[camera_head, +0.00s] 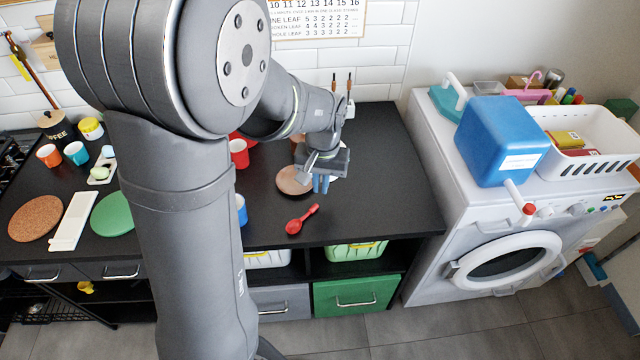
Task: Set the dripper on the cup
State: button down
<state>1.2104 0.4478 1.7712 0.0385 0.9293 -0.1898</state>
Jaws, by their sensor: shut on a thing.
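My gripper (322,185) points down over the right part of the black counter, its fingers shut. The thing between them is mostly hidden by the gripper; I take it for the dripper, but its shape cannot be made out. A round tan disc lies just left of the fingers (292,183). A red cup (239,153) stands to the left, partly behind my arm. A blue cup (241,209) also shows only in part at my arm's edge. An orange cup (48,155) and a teal cup (76,153) stand at the far left. I cannot tell which cup is the task's.
A red spoon (302,219) lies in front of the gripper. The counter (390,190) is clear to the right, up to the washing machine (490,245) with a blue container (500,140) on top. A cork mat (36,218), white board (72,222) and green disc (112,214) lie left.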

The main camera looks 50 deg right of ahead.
jog(key=w+a+f+n, duration=0.1)
jog(key=w+a, duration=0.5)
jog(key=w, duration=0.5)
jog(key=w+a+f+n, duration=0.1)
jog(key=w+a, duration=0.4)
jog(key=w, duration=0.6)
jog(key=w+d, duration=0.5)
jog(key=d, duration=0.1)
jog(key=shift+w+f, duration=0.25)
jog(key=shift+f, duration=0.2)
jog(key=shift+f, duration=0.55)
jog(key=c, duration=1.5)
grip_release()
jog(key=shift+r, duration=0.1)
